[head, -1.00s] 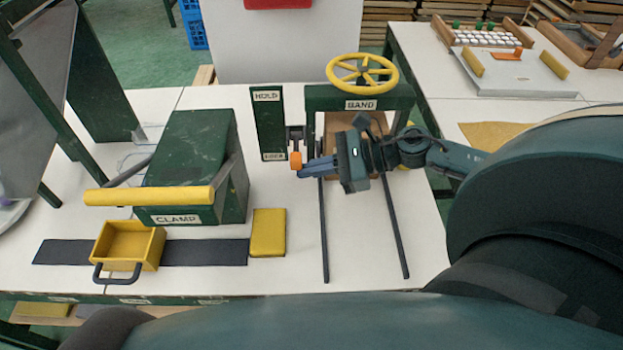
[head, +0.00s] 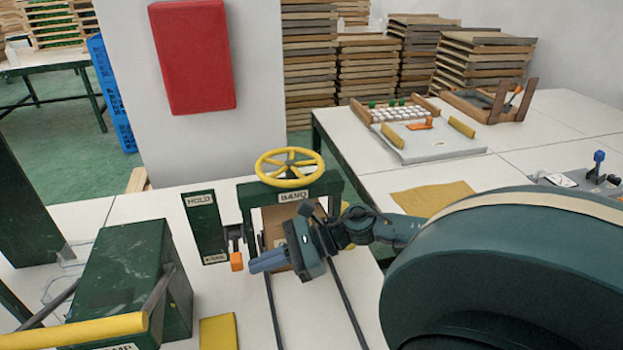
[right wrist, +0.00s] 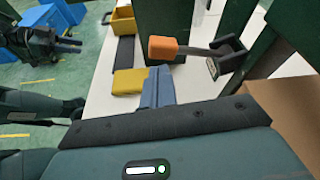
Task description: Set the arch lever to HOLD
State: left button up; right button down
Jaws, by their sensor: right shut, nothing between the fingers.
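The arch lever (head: 236,261) has an orange knob and sits beside the lower end of a green plate (head: 203,228). The plate reads HOLD at its top; its lower label is too small to read surely. The knob is level with that lower label. In the right wrist view the lever's orange knob (right wrist: 163,47) is on a grey rod from a dark bracket. My right gripper (head: 254,265) is shut and empty, its blue fingertips just right of the knob. In the right wrist view the fingertips (right wrist: 159,84) are close to the knob; contact cannot be told.
The green arch (head: 290,195) marked BAND carries a yellow handwheel (head: 289,167). Dark rails run forward from it. A green clamp block (head: 125,270) with a yellow bar (head: 75,331) stands left. A yellow block (head: 218,332) lies between. A second table (head: 520,165) is at right.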

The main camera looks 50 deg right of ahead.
pick_arm(q)
jog(key=shift+r+p, duration=0.25)
jog(key=shift+p, duration=0.15)
pick_arm(e)
jog(key=v, duration=1.1)
jog(key=shift+d, duration=0.1)
